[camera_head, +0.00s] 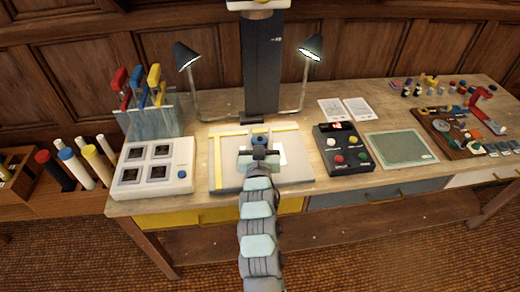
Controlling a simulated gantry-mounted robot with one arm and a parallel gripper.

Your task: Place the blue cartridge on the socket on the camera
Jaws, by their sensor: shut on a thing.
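My gripper (259,147) is over the copy stand's baseboard (228,174), in the middle of the bench. It is shut on a small blue piece, which looks like the blue cartridge (259,139); my gripper hides part of it. The camera appears to be the white unit (258,4) at the top of the dark column (262,70), well above and behind my gripper. The top of the picture cuts it off, and I cannot make out its socket.
Two lamps (186,55) (312,46) on thin arms flank the column. A white box (150,168) with dark square windows and a blue knob stands left. A black button box (342,149) and a green mat (402,147) lie right. Tools and tubes stand far left.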

